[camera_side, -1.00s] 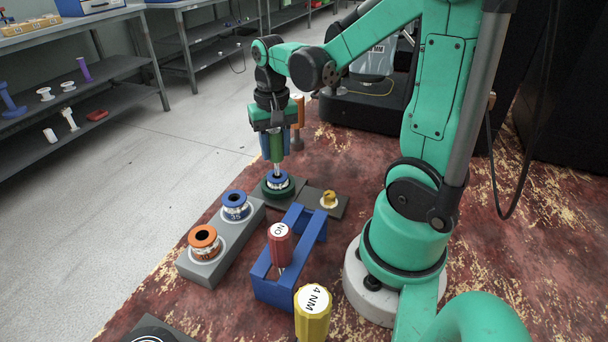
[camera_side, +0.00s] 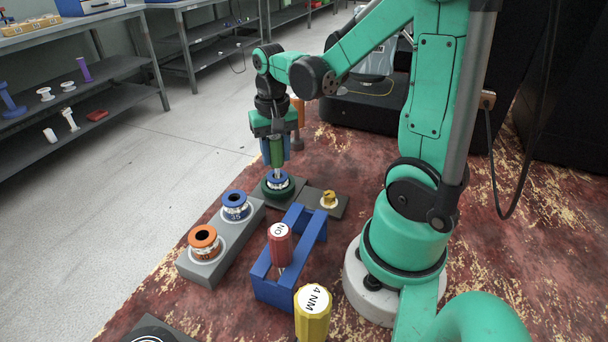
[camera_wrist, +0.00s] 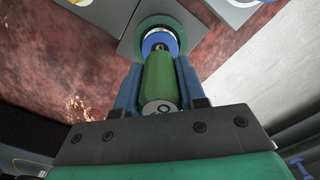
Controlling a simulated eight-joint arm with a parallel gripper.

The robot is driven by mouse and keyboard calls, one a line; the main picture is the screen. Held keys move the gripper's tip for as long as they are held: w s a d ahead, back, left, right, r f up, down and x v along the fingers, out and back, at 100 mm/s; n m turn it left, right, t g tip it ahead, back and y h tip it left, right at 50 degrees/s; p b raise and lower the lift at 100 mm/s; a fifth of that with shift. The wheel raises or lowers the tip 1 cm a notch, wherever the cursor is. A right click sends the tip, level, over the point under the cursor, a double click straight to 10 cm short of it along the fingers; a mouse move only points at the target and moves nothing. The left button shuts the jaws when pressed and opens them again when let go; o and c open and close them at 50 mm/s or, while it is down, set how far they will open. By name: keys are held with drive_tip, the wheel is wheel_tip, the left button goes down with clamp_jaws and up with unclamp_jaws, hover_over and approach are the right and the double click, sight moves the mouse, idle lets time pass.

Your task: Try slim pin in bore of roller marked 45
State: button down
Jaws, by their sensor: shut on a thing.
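My gripper (camera_side: 273,150) is shut on the green handle (camera_side: 277,152) of a slim pin, held upright over a blue roller (camera_side: 277,180). The roller sits in a dark green round holder (camera_side: 278,190); its number is not readable. Little of the metal pin shows between handle and roller, and its tip is hidden, seemingly in the bore. In the wrist view the green handle (camera_wrist: 160,78) lies between the blue fingers, in line with the blue roller (camera_wrist: 160,42). Another blue roller (camera_side: 236,207), seemingly marked 35, and an orange roller (camera_side: 205,243) stand on a grey block (camera_side: 228,250).
A blue rack (camera_side: 290,285) holds a red-handled gauge (camera_side: 281,243) near the front. A yellow handle marked 4 NM (camera_side: 313,312) stands before it. A small yellow part (camera_side: 329,199) sits on a dark plate (camera_side: 336,210) right of the holder.

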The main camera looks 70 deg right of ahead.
sight(274, 137)
drive_tip(key=shift+f, duration=0.7)
idle(0.6)
drive_tip(key=shift+r, duration=0.1)
idle(0.8)
drive_tip(key=shift+r, duration=2.4)
